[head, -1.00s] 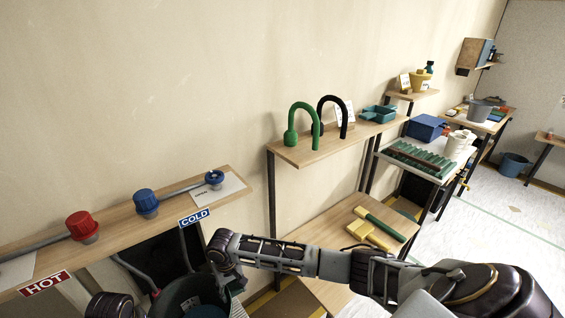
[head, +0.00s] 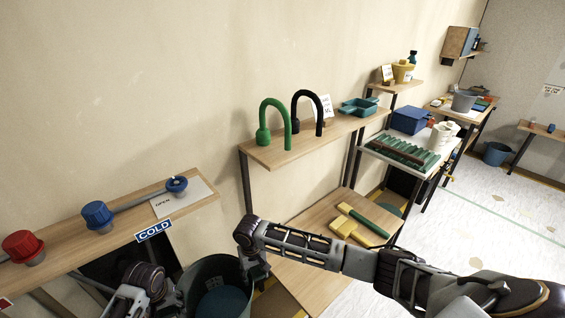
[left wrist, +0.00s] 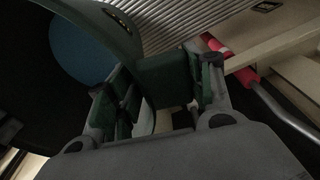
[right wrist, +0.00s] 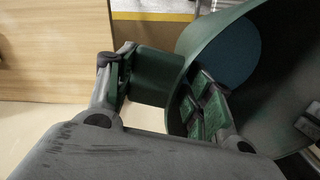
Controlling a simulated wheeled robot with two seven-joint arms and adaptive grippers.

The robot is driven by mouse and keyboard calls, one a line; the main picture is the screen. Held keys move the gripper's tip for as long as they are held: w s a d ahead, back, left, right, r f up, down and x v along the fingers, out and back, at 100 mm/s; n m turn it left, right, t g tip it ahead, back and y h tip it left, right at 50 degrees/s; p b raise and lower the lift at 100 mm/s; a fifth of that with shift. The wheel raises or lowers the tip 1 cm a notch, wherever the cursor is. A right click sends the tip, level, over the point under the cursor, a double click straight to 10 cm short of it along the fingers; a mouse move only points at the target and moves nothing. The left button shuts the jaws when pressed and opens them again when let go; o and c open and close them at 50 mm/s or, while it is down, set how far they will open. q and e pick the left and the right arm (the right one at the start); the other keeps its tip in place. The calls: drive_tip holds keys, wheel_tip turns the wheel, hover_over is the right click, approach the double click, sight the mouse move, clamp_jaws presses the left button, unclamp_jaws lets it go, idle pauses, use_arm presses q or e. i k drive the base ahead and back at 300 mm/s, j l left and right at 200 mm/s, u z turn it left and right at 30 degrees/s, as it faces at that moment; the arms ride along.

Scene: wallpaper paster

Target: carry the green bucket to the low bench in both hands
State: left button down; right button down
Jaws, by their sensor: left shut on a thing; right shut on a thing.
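The dark green bucket (head: 190,276) is at the bottom of the head view, below the tap shelf, with a blue round area (head: 222,303) inside it. My right gripper (head: 258,272) is shut on the bucket's right side; the right wrist view shows its fingers (right wrist: 160,85) on either side of a green piece at the rim. My left gripper (left wrist: 160,85) is shut on a green piece at the bucket's other side in the left wrist view. In the head view my left arm hides part of the bucket.
The tap shelf (head: 120,225) with red and blue valves is above left. A higher shelf (head: 300,150) with green and black hooked pipes stands over the bench. The floor at right is open.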

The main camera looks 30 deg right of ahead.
sight(323, 270)
drive_tip(key=i+l+z, duration=0.1)
drive_tip(key=l+z, duration=0.25)
drive_tip(key=i+l+z, duration=0.2)
drive_tip(key=z, duration=0.15)
drive_tip(key=i+l+z, duration=0.3)
drive_tip(key=k+l, duration=0.05)
drive_tip(key=k, duration=0.05)
